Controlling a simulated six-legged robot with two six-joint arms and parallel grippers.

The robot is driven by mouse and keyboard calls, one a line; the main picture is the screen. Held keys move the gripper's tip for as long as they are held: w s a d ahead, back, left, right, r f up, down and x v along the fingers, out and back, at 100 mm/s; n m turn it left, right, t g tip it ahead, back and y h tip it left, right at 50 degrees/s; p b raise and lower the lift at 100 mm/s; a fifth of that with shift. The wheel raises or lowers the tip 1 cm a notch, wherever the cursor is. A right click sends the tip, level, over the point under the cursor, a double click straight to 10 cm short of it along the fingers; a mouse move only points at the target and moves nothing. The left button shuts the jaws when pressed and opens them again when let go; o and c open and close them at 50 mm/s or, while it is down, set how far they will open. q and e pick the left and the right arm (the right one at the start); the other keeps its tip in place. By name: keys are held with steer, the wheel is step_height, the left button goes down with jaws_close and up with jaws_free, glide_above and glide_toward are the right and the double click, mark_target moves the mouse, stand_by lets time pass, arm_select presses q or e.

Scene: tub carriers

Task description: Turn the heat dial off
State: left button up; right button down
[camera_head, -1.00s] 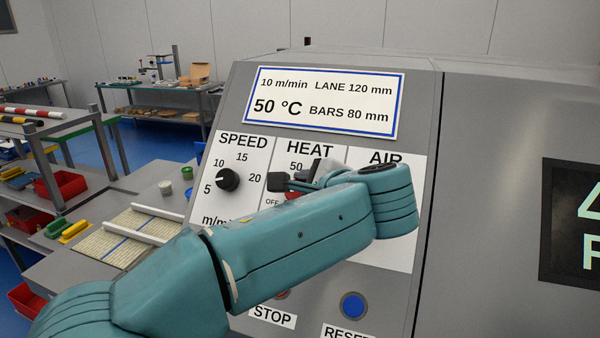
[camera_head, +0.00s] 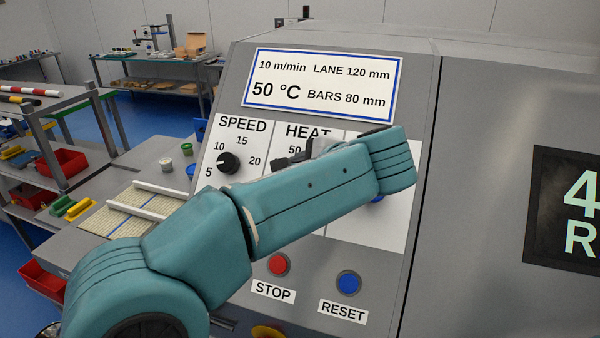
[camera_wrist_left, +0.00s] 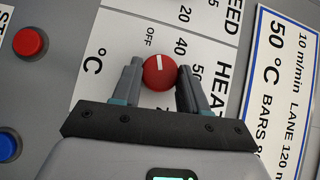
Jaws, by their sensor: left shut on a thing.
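The red heat dial (camera_wrist_left: 159,73) is in the left wrist view, between the fingers of my left gripper (camera_wrist_left: 159,82). The gripper is shut on it, a finger on either side. The dial's white mark points between OFF (camera_wrist_left: 150,37) and 40 (camera_wrist_left: 181,47). In the head view my left gripper (camera_head: 293,160) is at the HEAT label (camera_head: 307,132), and my teal arm hides the dial and most of its scale. The display (camera_head: 322,86) reads 50 °C. My right gripper is not in view.
The black speed dial (camera_head: 228,162) is just left of my gripper. The red STOP button (camera_head: 278,265) and blue RESET button (camera_head: 348,283) are below my arm.

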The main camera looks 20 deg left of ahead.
arm_select(q)
steer(key=o, duration=1.1)
steer(key=shift+a, duration=0.1)
steer(key=shift+c, duration=0.2)
steer(key=v, duration=1.6)
steer(key=shift+p, duration=0.3)
